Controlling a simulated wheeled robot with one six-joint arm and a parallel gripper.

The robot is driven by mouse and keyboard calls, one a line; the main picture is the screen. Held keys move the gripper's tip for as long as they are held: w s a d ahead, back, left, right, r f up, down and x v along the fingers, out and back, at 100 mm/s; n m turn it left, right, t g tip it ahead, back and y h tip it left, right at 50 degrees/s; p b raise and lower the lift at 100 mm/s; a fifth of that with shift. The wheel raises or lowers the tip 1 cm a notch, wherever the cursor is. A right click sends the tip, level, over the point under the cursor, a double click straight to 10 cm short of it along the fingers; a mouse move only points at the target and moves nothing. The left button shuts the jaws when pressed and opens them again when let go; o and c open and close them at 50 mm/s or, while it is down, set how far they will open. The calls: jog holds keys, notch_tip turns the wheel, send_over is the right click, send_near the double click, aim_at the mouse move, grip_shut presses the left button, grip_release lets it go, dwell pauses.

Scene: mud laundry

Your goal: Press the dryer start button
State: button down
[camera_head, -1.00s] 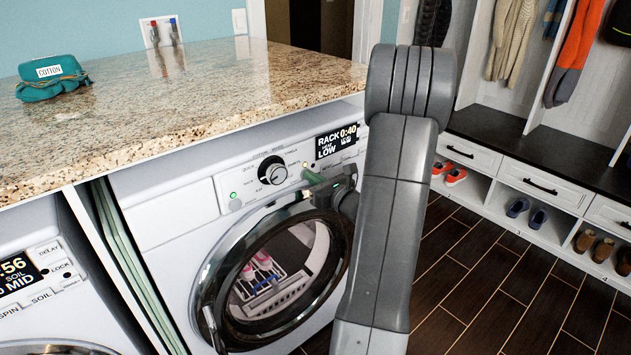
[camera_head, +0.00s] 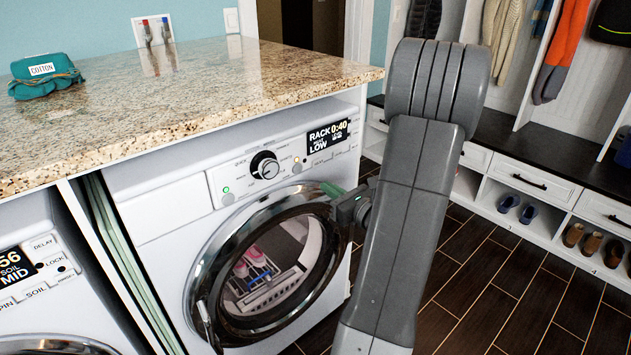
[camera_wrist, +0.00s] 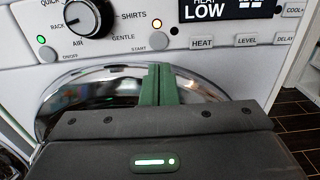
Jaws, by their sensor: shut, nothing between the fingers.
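The white dryer (camera_head: 165,210) stands under the counter, with a round dial (camera_head: 265,165) and a lit display reading RACK, 0:40 and LOW. The start button (camera_head: 297,168) is right of the dial; in the wrist view it (camera_wrist: 160,40) sits beside the START label, below a lit yellow lamp (camera_wrist: 157,23). My gripper (camera_head: 328,188) is shut and empty, its green fingertips below and right of the button in the head view. In the wrist view the fingertips (camera_wrist: 158,67) are just below the button, seemingly apart from it; the exact depth gap is unclear.
The dryer's round door (camera_head: 205,265) bulges close under my gripper, with pink shoes on a rack behind its glass. The granite counter (camera_head: 200,95) overhangs the panel. A second machine (camera_head: 40,270) is at left. Open floor (camera_head: 500,280) lies at right.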

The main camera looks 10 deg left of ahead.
jog(key=shift+v, duration=1.9)
